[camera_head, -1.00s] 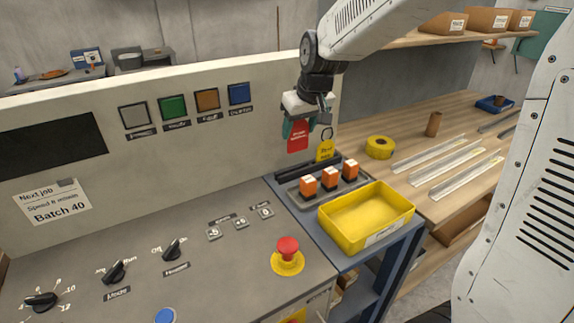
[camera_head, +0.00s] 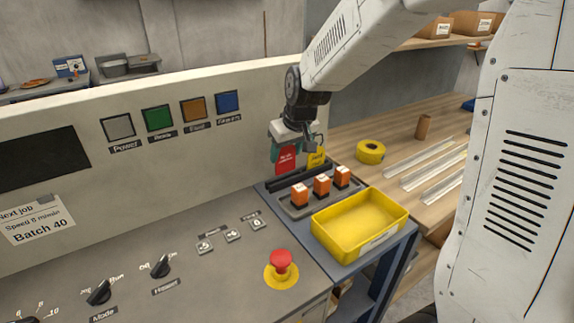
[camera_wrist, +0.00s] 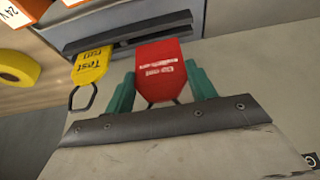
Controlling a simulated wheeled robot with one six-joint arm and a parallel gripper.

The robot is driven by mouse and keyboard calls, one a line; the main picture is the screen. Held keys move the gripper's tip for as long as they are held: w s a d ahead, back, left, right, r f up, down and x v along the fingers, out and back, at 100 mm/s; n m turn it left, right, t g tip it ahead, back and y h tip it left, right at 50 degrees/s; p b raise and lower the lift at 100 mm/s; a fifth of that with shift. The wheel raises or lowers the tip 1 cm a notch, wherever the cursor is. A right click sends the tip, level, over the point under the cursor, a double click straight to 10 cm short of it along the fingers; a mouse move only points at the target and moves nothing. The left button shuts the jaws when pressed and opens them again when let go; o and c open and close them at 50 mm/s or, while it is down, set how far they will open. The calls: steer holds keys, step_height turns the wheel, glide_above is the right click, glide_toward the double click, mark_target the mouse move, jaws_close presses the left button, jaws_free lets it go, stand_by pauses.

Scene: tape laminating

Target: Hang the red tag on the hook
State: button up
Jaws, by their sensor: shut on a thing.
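The red tag (camera_head: 286,159), with white lettering, hangs from my gripper (camera_head: 290,141) in front of the pale upright panel of the machine. In the wrist view the red tag (camera_wrist: 163,68) sits between the two teal fingers of my gripper (camera_wrist: 160,90), which are shut on it. Part of a dark loop shows at its near end. A yellow tag (camera_head: 317,158) with a dark ring is close beside it on the right; it also shows in the wrist view (camera_wrist: 92,66), apart from my fingers. I cannot make out a hook; my gripper covers part of the panel.
A dark grey tray (camera_head: 293,208) with three orange-and-white blocks and a yellow bin (camera_head: 360,222) stand below. A dark slotted bar (camera_wrist: 130,37) lies near the tags. A red stop button (camera_head: 281,263) is on the console. A yellow tape roll (camera_head: 370,152) lies on the wooden bench.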

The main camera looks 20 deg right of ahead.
mark_target(286, 166)
steer(key=shift+f, duration=1.95)
steer(key=shift+f, duration=0.15)
steer(key=o, duration=1)
steer(key=shift+c, duration=0.2)
